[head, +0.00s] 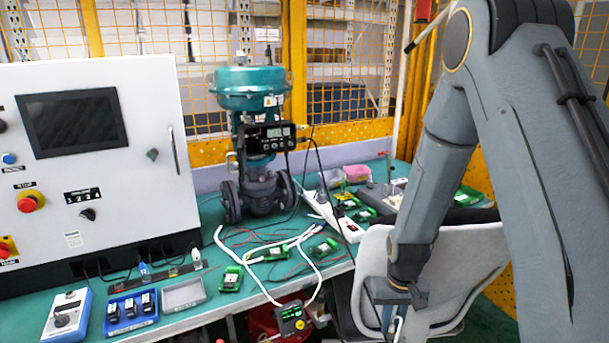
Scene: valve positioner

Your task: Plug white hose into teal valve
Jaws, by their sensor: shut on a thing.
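The teal valve (250,90) stands upright at the back of the green table, with a teal top, a dark flanged body and a small display unit on its front. A white hose (268,250) lies loosely curved on the table in front of the valve, with one part hanging over the front edge. My gripper (393,322) points down at the lower right, in front of the chair and away from the valve. It is shut on a small pale thing (399,325), mostly hidden by the fingers and cut off by the picture's bottom edge. I cannot tell whether this is part of the hose.
A white control cabinet (100,170) fills the left. Green modules (231,279), a blue tray (131,312), a grey tray (184,294) and a power strip (335,217) lie on the table. A pale chair (470,265) stands behind my gripper. Thin wires cross the table middle.

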